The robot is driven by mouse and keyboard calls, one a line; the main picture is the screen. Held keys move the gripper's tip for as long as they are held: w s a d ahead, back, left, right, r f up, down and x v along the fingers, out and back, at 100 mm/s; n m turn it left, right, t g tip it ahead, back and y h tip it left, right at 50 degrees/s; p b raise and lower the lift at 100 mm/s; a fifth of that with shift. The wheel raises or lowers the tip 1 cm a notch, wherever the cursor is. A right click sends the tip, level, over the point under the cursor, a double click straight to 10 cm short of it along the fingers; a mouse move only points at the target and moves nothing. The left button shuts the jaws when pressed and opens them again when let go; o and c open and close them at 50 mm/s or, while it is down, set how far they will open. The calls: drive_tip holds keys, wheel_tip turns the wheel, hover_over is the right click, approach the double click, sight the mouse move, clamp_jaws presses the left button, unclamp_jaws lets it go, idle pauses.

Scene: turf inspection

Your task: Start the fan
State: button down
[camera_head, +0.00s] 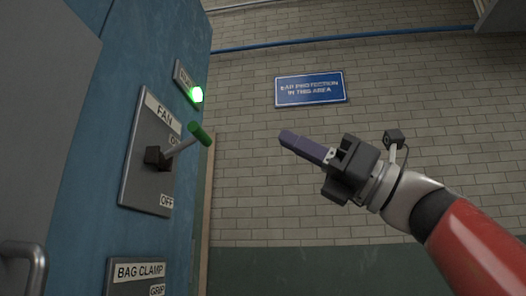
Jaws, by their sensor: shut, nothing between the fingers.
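The fan switch plate (133,184) is a grey panel on the blue cabinet, labelled FAN at the top and OFF at the bottom. Its lever (183,146) has a green grip (199,133) and sticks out to the right, tilted upward, toward the upper label it partly covers. A round green lamp (196,95) glows above, on a small plate whose label is hard to read. My gripper (284,137) is to the right of the lever, clear of it, with its purple fingers closed together and nothing held.
A BAG CLAMP plate (140,271) is below on the same blue cabinet (85,150). A grey handle (36,262) is at the lower left. A blue ear protection sign (310,89) hangs on the brick wall behind. The space between gripper and lever looks clear.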

drive_tip(key=shift+s+d, duration=0.1)
drive_tip(key=shift+d, duration=0.95)
